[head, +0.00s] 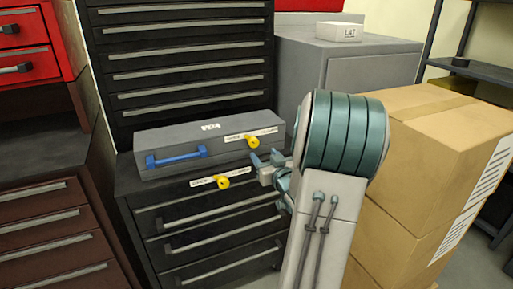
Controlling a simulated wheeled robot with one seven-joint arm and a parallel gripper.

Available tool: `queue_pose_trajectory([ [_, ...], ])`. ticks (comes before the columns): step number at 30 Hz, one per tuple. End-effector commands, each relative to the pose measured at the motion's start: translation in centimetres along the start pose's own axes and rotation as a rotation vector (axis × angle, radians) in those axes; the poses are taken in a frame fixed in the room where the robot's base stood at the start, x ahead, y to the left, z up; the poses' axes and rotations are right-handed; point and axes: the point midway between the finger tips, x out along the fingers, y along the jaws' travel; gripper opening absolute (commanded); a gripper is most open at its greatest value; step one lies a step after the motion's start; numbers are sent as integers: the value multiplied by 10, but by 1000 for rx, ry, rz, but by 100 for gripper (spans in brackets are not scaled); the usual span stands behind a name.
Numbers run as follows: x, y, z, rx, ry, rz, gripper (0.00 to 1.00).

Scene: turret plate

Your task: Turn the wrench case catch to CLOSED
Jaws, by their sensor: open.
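The wrench case (215,128) is a long grey box with a blue handle (176,157), lying on top of a black drawer cabinet. Its catch (253,142) is a yellow knob on the right part of the front face, between two small white labels. The label words and the knob's exact angle are too small to read surely. My gripper (265,158) is open and empty, just below and to the right of this catch in the picture. Whether a finger touches the knob or the case cannot be told.
A second yellow knob (222,182) with labels sits lower, on the front of the drawer cabinet (150,204). A black drawer stack (180,45) rises behind the case. Cardboard boxes (432,125) stand close to my arm on the right. A grey cabinet (345,62) stands behind.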

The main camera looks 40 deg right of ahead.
Motion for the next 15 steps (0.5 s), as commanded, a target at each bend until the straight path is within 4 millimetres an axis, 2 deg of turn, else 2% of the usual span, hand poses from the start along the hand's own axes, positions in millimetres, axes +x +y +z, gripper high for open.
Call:
queue_pose_trajectory([
  [1, 12, 0, 1, 1, 2, -2, 52],
  [6, 45, -1, 1, 1, 1, -2, 52],
  [10, 61, 0, 1, 1, 0, 0, 52],
  [15, 71, 0, 0, 0, 0, 0, 52],
])
